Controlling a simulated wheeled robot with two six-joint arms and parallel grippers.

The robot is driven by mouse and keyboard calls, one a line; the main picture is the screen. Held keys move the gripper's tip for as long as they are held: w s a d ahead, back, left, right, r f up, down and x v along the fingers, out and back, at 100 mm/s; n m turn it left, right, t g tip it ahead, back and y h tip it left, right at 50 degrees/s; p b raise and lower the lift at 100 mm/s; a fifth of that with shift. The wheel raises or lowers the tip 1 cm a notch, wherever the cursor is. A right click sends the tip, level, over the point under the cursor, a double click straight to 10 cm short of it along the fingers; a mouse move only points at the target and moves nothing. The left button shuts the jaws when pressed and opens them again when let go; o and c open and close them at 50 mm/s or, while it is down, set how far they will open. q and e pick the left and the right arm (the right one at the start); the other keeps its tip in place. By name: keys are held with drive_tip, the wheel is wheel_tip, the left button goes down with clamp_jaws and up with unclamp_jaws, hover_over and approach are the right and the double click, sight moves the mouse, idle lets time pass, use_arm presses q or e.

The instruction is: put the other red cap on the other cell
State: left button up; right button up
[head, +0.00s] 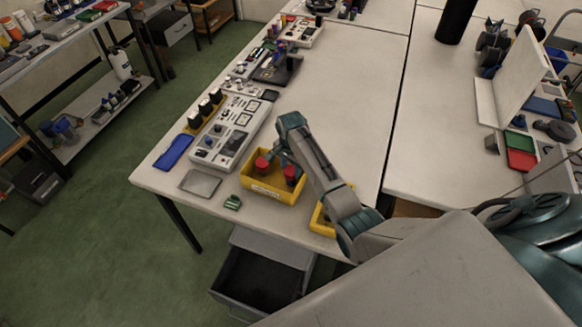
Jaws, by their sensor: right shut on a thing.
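A yellow bin (288,195) stands near the front edge of the white table, with two red-topped things at it. One red cap (262,163) shows at the bin's left side, at the tip of my right gripper (271,158). The gripper points down over the bin and is shut on this cap. Another red cap (291,173) shows further right inside the bin, partly behind my right arm. What lies beneath each cap is too small to make out, so I cannot tell whether the held one touches a cell. My left gripper is not in view.
A second yellow bin (319,222) is partly hidden behind my right arm. A grey panel device (232,130) lies left of the bin, with a blue tray (174,151), a grey plate (199,183) and a small green part (232,202) nearby. The table's middle is clear.

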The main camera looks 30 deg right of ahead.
sight(291, 170)
drive_tip(key=shift+f, duration=0.5)
idle(0.5)
drive_tip(key=o, duration=1.5)
drive_tip(key=shift+r, duration=3.5)
